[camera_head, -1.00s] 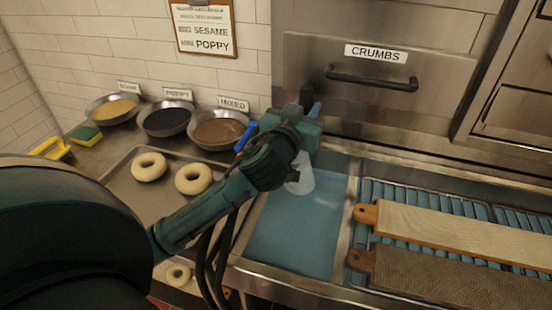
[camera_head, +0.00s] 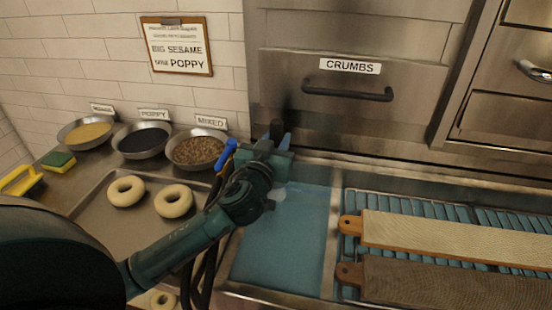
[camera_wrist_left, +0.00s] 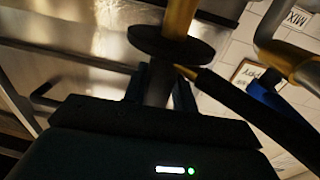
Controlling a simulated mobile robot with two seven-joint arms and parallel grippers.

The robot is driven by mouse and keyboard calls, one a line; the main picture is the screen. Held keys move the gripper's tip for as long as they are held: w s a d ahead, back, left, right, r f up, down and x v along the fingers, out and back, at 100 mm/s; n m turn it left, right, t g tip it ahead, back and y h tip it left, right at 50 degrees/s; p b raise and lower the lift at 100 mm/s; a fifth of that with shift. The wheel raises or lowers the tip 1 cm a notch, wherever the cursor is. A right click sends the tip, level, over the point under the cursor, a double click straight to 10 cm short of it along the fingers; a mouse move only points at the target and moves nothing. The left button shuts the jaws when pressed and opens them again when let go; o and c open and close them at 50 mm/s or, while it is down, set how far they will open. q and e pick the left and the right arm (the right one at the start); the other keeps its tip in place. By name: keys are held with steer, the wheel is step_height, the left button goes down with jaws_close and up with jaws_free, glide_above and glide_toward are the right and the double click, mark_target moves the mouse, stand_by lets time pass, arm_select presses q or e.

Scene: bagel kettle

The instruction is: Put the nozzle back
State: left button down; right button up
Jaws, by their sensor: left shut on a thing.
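My left gripper (camera_head: 280,142) is over the back of the blue-floored basin (camera_head: 275,250), near the steel back wall. In the left wrist view the gripper (camera_wrist_left: 160,88) is shut on a dark stem below a black disc, with a brass tube beyond it; I take this to be the nozzle (camera_wrist_left: 172,45). A dark lever or hose with a brass tip (camera_wrist_left: 190,74) passes beside it. In the head view my arm and gripper mostly hide the nozzle, and I cannot see where it seats. A small pale patch (camera_head: 277,193) shows below the gripper. My right gripper is not in view.
A blue handle (camera_head: 226,154) stands just left of the gripper. Left are a tray (camera_head: 90,215) with two bagels and three topping bowls. Right is a rack with two wooden boards (camera_head: 440,238). The CRUMBS drawer (camera_head: 350,90) is behind.

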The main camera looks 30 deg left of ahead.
arm_select(q)
step_height(320, 180, down, 3)
steer(key=shift+f, duration=0.5)
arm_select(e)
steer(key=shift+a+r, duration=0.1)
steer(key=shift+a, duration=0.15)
arm_select(q)
steer(key=c, duration=1.1)
jaws_free()
steer(key=shift+f, duration=0.1)
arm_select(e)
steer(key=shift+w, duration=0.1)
arm_select(q)
steer(key=shift+s+f+b, duration=0.2)
steer(key=shift+f+b, duration=0.05)
steer(key=shift+b, duration=0.05)
steer(key=s+b, duration=0.1)
steer(key=s, duration=0.3)
steer(key=s+d+b, duration=0.1)
steer(key=s, duration=0.3)
steer(key=s+d+b, duration=0.1)
steer(key=s, duration=0.3)
steer(key=shift+s+b, duration=0.35)
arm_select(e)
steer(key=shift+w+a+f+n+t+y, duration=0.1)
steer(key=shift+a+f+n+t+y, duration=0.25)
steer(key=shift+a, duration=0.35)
